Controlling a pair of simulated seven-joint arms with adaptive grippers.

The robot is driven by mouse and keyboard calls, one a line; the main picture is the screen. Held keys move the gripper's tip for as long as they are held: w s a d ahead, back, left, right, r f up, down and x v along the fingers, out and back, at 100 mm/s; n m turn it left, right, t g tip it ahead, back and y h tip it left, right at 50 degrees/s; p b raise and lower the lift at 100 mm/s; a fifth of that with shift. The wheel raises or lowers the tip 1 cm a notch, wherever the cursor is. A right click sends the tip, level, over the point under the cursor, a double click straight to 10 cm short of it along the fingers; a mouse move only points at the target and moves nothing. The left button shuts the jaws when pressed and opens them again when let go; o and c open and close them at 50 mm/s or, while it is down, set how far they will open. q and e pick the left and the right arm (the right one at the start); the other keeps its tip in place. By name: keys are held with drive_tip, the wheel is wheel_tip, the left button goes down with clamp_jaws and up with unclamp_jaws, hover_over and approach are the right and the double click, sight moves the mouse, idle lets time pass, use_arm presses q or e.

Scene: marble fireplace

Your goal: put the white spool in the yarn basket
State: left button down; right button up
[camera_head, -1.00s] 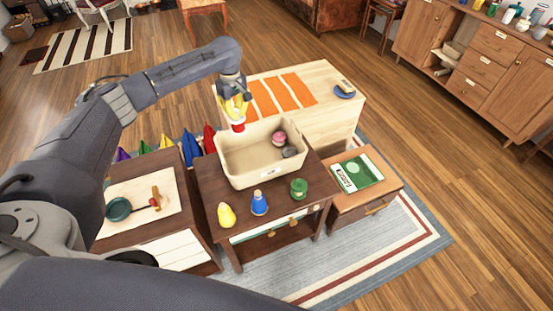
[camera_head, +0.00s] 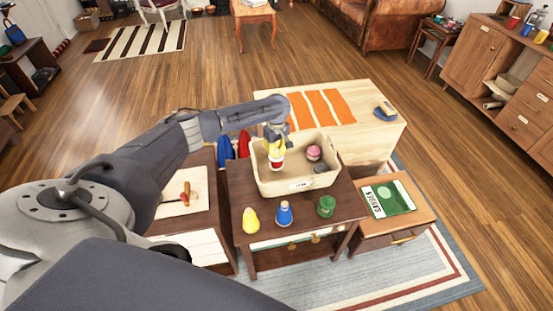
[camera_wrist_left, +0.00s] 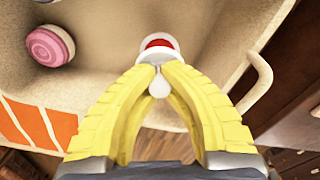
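My left gripper (camera_head: 276,146) points down over the left part of the cream yarn basket (camera_head: 270,187). Its yellow fingers are shut on the white spool (camera_head: 277,165), which has a red band. In the left wrist view the spool (camera_wrist_left: 160,50) sits between the fingertips (camera_wrist_left: 160,68), partly hidden by them, with the basket floor around it. The spool appears within the basket's outline; I cannot tell whether it touches the floor. A pink-and-white roll (camera_head: 314,152) and a dark grey item (camera_head: 320,168) lie in the basket's right part. My right gripper is not in view.
The basket stands on a dark wooden table (camera_head: 240,192). Yellow (camera_head: 251,220), blue (camera_head: 284,214) and green (camera_head: 326,206) items stand along its front. A pale wooden top with orange strips (camera_head: 341,105) is behind. A green book (camera_head: 390,198) lies on the right side table.

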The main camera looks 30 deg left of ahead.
sight(277, 159)
use_arm(q)
drive_tip(key=shift+f, duration=2.05)
drive_tip(key=shift+f, duration=0.1)
drive_tip(key=c, duration=1.6)
unclamp_jaws()
wheel_tip(277, 159, up, 12)
drive_tip(key=shift+r, duration=0.15)
